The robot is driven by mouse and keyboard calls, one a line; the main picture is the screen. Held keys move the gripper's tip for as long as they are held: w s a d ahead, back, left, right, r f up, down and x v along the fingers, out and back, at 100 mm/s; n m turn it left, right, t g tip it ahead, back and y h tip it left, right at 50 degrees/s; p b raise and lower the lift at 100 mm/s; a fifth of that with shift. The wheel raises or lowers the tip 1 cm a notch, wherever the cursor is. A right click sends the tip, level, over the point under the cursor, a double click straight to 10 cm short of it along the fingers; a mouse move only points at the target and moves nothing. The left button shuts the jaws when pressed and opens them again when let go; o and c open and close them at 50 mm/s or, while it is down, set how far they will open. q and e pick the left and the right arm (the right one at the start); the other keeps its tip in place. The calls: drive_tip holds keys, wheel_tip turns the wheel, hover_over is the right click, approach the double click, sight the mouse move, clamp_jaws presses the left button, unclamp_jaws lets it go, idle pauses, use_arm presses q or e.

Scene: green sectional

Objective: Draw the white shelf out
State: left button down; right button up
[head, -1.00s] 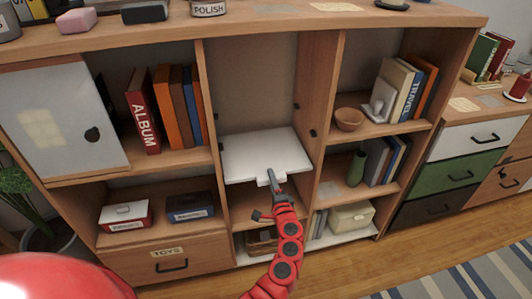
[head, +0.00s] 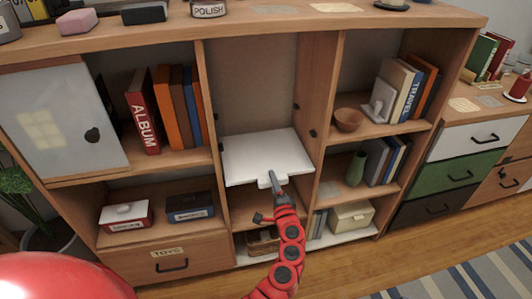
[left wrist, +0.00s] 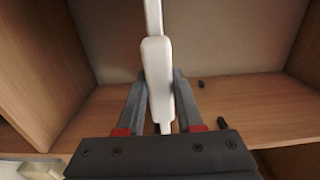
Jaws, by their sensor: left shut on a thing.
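The white shelf (head: 265,154) lies level in the middle bay of the wooden bookcase, with a small tab at its front edge. My left gripper (head: 274,182) is at that front edge, shut on the tab. In the left wrist view the shelf (left wrist: 157,75) shows edge-on as a narrow white strip, with the fingers of my left gripper (left wrist: 160,105) on both sides of its thicker front part. My right gripper is not in view.
Wooden uprights flank the bay. Books and a bowl (head: 348,120) fill the right bay. At left are a white door (head: 62,118), books, boxes and a toys drawer (head: 172,265). Below the shelf is a basket (head: 262,241). The floor in front is clear.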

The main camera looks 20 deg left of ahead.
use_arm(q)
drive_tip(key=v, duration=2.8)
drive_tip(key=shift+s+d, duration=0.25)
drive_tip(key=shift+s, duration=0.05)
idle(1.1)
drive_tip(key=shift+r, duration=0.15)
